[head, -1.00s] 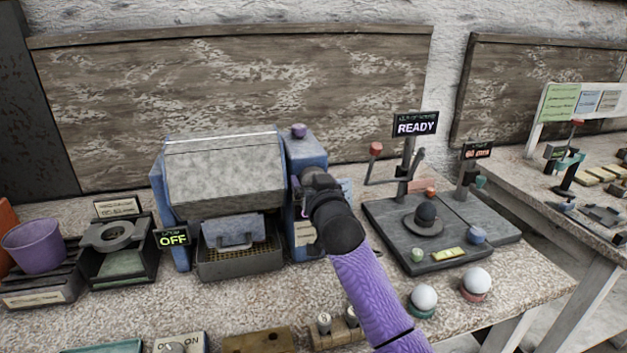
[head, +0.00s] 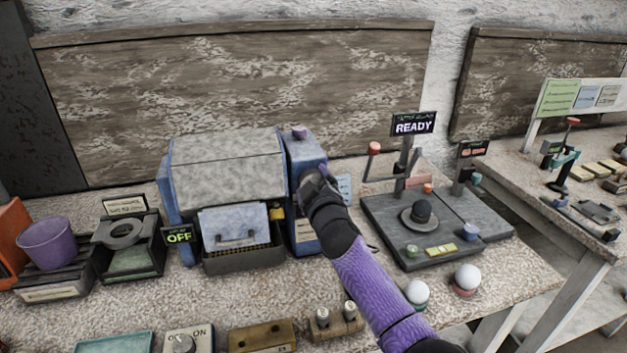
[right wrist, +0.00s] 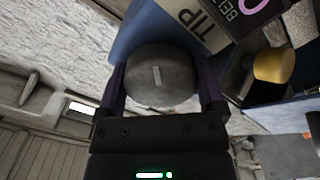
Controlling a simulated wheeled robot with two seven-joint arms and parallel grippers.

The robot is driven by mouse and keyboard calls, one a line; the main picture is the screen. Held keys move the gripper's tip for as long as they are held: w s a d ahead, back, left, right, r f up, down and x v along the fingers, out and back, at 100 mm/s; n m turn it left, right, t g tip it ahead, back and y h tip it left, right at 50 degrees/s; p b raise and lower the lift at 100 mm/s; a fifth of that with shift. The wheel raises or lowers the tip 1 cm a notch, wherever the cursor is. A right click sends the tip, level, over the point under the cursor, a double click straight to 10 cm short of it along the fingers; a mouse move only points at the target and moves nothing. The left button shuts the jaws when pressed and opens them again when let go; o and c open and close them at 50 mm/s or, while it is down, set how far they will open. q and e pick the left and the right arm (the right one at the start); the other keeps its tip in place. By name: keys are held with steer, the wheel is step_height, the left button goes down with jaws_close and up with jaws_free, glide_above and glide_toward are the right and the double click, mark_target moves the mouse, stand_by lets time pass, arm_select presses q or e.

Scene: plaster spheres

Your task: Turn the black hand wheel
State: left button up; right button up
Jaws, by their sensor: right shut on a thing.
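The black hand wheel (right wrist: 160,75) shows in the right wrist view as a round dark grey disc with a small pale mark. It sits between the two fingers of my right gripper (right wrist: 163,92), which is shut on it. In the head view my right gripper (head: 314,183) is at the right side of the blue and grey machine (head: 225,168). There the gripper and wrist hide the wheel. A pale grey flap with a handle (head: 234,225) shows at the machine's front, above a dark tray (head: 243,260). My left gripper is not in view.
A sign reading OFF (head: 179,236) stands left of the tray. To the right, a dark board (head: 385,222) carries a black knob and a READY sign (head: 414,123). Two white balls (head: 467,277) stand at the front right. A purple cup (head: 47,243) is at the left.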

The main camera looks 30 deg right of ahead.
steer(key=n, duration=0.3)
steer(key=shift+n+p, duration=0.35)
steer(key=shift+n, duration=0.05)
steer(key=n, duration=0.3)
steer(key=shift+n, duration=0.3)
steer(key=n+p, duration=0.1)
steer(key=n, duration=0.5)
steer(key=shift+p, duration=0.3)
steer(key=n+p, duration=0.1)
steer(key=n, duration=0.5)
steer(key=shift+n, duration=0.3)
steer(key=n+p, duration=0.1)
steer(key=n, duration=0.4)
steer(key=shift+n+p, duration=0.3)
steer(key=shift+p, duration=0.05)
steer(key=shift+n, duration=0.3)
steer(key=o, duration=1)
steer(key=shift+c, duration=0.2)
